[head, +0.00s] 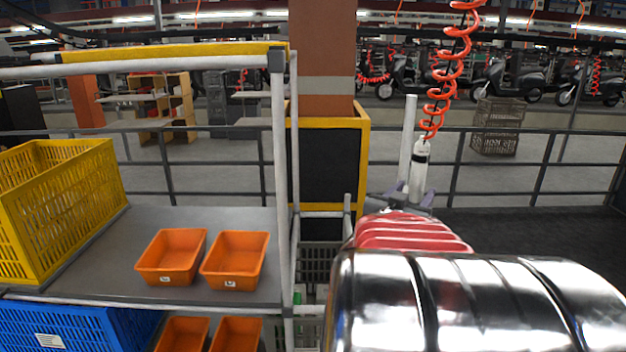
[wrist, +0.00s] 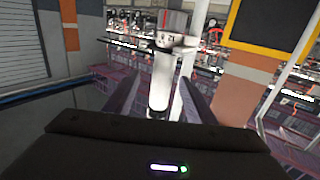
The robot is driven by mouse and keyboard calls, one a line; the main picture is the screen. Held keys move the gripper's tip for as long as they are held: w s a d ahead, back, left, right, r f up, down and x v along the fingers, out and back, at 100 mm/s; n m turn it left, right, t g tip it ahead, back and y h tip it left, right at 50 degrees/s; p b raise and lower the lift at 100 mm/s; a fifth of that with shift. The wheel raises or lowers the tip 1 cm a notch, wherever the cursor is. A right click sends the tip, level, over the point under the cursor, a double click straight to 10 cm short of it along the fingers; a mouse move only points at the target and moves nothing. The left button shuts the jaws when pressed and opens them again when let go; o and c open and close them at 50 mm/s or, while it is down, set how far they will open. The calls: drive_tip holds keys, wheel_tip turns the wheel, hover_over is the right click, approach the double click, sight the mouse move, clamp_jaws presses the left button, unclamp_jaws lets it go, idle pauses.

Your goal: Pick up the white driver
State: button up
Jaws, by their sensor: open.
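The white driver (head: 420,172) hangs upright from an orange coiled hose, with a dark band near its top. My gripper (head: 404,194) is at its lower part in the head view, with one finger on each side. In the wrist view, the driver (wrist: 160,85) stands between the two spread fingers of my gripper (wrist: 161,88), apparently closer to the left one. The jaws are open, and I cannot tell whether either finger touches the driver. My red and chrome arm hides what lies below in the head view.
A white post (head: 408,135) stands close beside the driver. A white-framed rack to the left holds orange bins (head: 235,260), a yellow crate (head: 60,205) and a blue crate (head: 75,325). A dark railing (head: 520,130) crosses behind, with a yellow-framed black panel (head: 325,165) at centre.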

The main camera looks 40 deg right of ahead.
sight(415, 186)
drive_tip(key=shift+w+x, duration=0.2)
drive_tip(key=shift+x, duration=2.1)
drive_tip(key=shift+r, duration=0.1)
drive_tip(key=shift+a, duration=0.1)
drive_tip(key=shift+r, duration=0.1)
clamp_jaws()
